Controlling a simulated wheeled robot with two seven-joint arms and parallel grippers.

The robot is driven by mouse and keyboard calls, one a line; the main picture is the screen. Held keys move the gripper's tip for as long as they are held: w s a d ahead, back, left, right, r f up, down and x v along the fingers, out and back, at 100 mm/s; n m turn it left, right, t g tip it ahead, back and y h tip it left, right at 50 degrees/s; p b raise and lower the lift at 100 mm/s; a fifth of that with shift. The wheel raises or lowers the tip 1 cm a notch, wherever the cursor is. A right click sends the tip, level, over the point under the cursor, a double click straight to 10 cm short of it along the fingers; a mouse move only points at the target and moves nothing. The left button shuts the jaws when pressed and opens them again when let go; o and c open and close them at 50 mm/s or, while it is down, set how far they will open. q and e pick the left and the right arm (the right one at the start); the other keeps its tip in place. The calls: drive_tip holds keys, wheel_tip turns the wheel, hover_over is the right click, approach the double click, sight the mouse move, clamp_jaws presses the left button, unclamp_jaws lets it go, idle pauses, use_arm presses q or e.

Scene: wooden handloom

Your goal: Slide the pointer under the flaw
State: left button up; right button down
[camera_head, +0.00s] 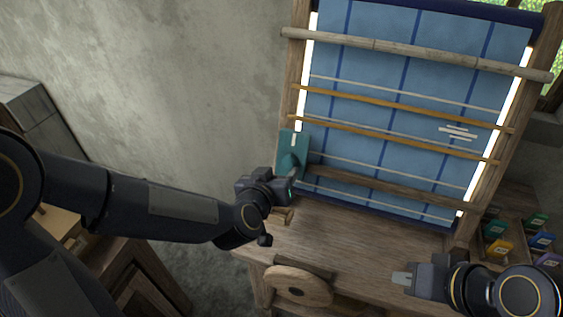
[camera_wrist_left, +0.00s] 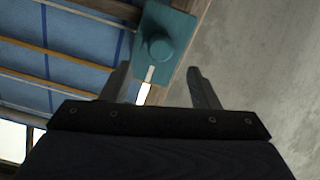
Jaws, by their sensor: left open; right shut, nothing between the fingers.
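The pointer is a teal plate (camera_head: 286,142) with a round knob and a white mark, at the left end of a wooden rail on the loom. It also shows in the left wrist view (camera_wrist_left: 178,22). The flaw (camera_head: 458,132) is a group of short white lines on the right part of the blue cloth. My left gripper (camera_head: 297,181) is open at the pointer. In the left wrist view its fingers (camera_wrist_left: 162,86) are spread, with the knob ahead between their directions; I cannot tell whether they touch it. My right gripper (camera_head: 401,278) is shut and empty above the bench's right front.
The blue cloth (camera_head: 375,60) hangs on the wooden frame, crossed by several thin bars. The rail (camera_head: 390,190) runs right from the pointer. A round wooden wheel (camera_head: 299,286) is at the bench front. Several coloured spools or boxes (camera_head: 498,248) stand at the right.

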sight(288, 162)
use_arm(q)
drive_tip(key=p+x, duration=0.1)
drive_tip(key=x, duration=0.6)
drive_tip(key=shift+w, duration=0.15)
drive_tip(key=shift+c, duration=0.2)
clamp_jaws()
